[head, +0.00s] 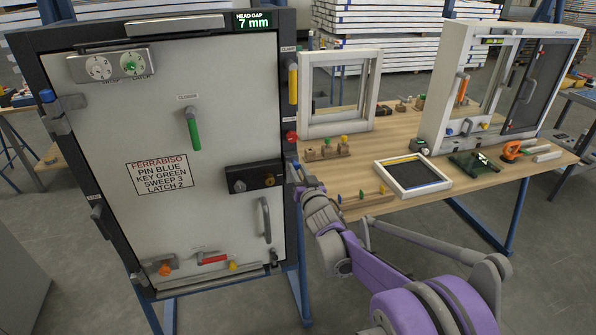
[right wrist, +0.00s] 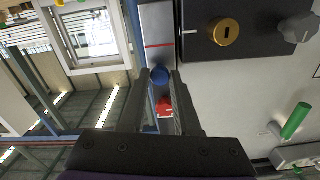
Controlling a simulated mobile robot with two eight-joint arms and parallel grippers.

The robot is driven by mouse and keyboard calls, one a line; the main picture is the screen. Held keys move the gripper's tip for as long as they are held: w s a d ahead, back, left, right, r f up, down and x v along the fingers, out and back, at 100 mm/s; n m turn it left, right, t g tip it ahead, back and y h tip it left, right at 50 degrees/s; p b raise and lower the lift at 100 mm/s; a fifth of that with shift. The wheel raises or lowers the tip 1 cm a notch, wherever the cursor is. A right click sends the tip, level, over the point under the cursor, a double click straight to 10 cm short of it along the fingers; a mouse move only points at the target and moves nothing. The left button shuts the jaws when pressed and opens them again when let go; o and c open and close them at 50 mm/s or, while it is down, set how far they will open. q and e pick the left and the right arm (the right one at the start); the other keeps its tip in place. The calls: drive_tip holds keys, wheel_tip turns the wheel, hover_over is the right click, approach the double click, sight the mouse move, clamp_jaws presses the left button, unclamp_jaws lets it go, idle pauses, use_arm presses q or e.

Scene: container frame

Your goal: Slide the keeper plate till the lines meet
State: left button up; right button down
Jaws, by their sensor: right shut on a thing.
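The keeper plate (right wrist: 157,22) shows in the right wrist view as a pale metal strip on the door frame's edge, with a thin red line across it. A blue knob (right wrist: 160,75) sits at its end, between my right gripper's fingertips (right wrist: 161,77). My right gripper is shut on this blue knob. My left gripper is not in view.
The pale door (head: 130,110) has a green handle (head: 193,130), a grey pull handle (head: 265,220) and a display (head: 254,20) reading head gap 7 mm. A red knob (head: 291,136) sits just above my right gripper. A wooden table (head: 420,195) with window frames stands to the right.

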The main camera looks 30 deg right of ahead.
idle(0.7)
drive_tip(key=shift+f+b, duration=0.5)
drive_tip(key=shift+f, duration=0.15)
drive_tip(key=c, duration=0.6)
unclamp_jaws()
drive_tip(key=v, duration=1.1)
drive_tip(key=shift+d, duration=0.1)
